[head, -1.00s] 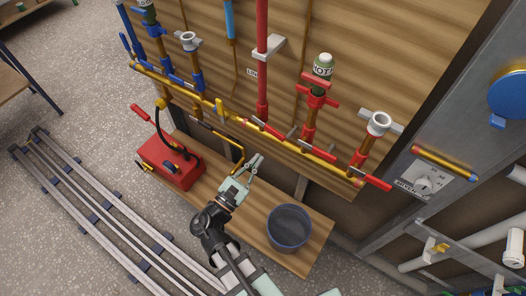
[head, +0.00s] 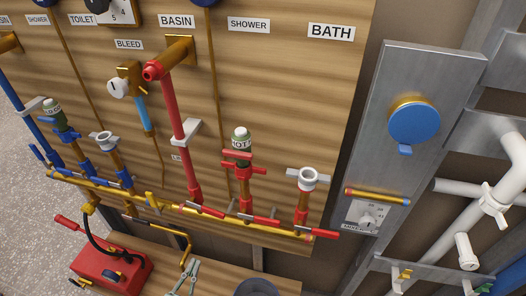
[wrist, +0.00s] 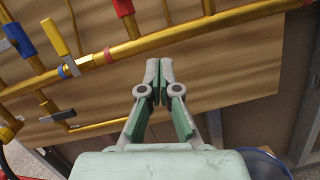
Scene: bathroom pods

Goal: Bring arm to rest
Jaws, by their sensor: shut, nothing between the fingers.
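My gripper (head: 184,275) shows at the bottom edge of the head view, with most of my arm below the frame. In the wrist view my gripper (wrist: 160,72) points at the wooden board (wrist: 210,72), its fingertips together with nothing between them. It is apart from the brass pipe (wrist: 150,46) above it in that view.
A brass manifold (head: 170,205) with red and blue valves runs along the wooden panel. A red pump box (head: 105,270) sits left of my gripper. A dark bucket (head: 256,287) is to the right. A metal post (head: 400,150) and white pipes (head: 465,220) stand further right.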

